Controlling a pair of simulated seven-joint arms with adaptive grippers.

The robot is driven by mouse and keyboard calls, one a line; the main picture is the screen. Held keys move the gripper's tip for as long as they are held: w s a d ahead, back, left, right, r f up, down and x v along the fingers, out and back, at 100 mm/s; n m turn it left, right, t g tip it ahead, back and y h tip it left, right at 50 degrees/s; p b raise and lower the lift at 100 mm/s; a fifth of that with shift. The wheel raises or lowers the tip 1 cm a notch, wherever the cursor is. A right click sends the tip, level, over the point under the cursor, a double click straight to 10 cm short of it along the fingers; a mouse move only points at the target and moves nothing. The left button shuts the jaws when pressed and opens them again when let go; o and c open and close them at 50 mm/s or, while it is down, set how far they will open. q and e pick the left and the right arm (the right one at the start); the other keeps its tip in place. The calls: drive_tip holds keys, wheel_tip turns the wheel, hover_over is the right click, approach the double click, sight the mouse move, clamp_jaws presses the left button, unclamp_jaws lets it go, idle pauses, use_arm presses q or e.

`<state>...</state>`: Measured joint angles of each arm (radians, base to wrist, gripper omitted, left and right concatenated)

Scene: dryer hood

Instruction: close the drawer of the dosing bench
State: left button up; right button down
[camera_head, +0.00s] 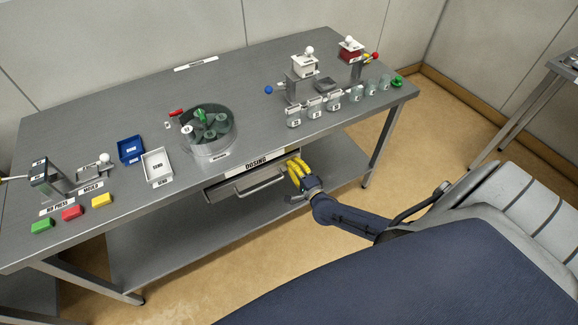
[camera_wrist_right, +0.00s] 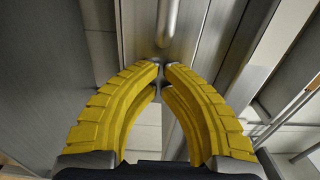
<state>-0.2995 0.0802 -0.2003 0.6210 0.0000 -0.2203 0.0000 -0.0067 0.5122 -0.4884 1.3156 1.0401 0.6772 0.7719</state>
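The grey metal drawer (camera_head: 232,194) hangs under the front edge of the dosing bench (camera_head: 240,120), below the DOSING label (camera_head: 256,162). It appears to stand out a little from the bench; how far is hard to tell. Its bar handle (camera_head: 262,186) is on the front and also shows in the right wrist view (camera_wrist_right: 168,22). My right gripper (camera_head: 294,166), with yellow fingers, is at the right end of the drawer. In the right wrist view its fingertips (camera_wrist_right: 161,66) meet near the drawer front, with nothing visible between them. Contact is unclear.
A lower shelf (camera_head: 180,245) runs under the bench. On top stand a round container (camera_head: 208,140), a white tray (camera_head: 157,166), a blue tray (camera_head: 130,150) and several jars at the right. The floor right of the bench is clear.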

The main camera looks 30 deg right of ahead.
drive_tip(key=shift+w+d+r, duration=0.1)
idle(0.3)
drive_tip(key=s+a, duration=0.1)
drive_tip(key=s, duration=1.3)
drive_tip(key=s+f+n+g+y, duration=0.1)
drive_tip(key=s+f+n+g, duration=0.15)
drive_tip(key=f+n, duration=0.35)
drive_tip(key=s+a+f+n+g+y, duration=0.15)
drive_tip(key=s+f+n, duration=0.25)
drive_tip(key=f, duration=0.5)
drive_tip(key=s+f+n+g, duration=0.3)
drive_tip(key=f+n, duration=0.2)
drive_tip(key=f, duration=0.2)
drive_tip(key=s+f+n+g+h, duration=0.2)
drive_tip(key=s+f+n+g, duration=0.4)
drive_tip(key=s+f, duration=0.9)
drive_tip(key=s+a+f+g, duration=0.1)
drive_tip(key=s+a+f, duration=0.1)
drive_tip(key=s+a, duration=0.3)
drive_tip(key=s+a+f+n+g, duration=0.1)
drive_tip(key=s+a, duration=0.4)
drive_tip(key=s, duration=0.6)
drive_tip(key=shift+f+g, duration=0.8)
drive_tip(key=shift+f, duration=0.4)
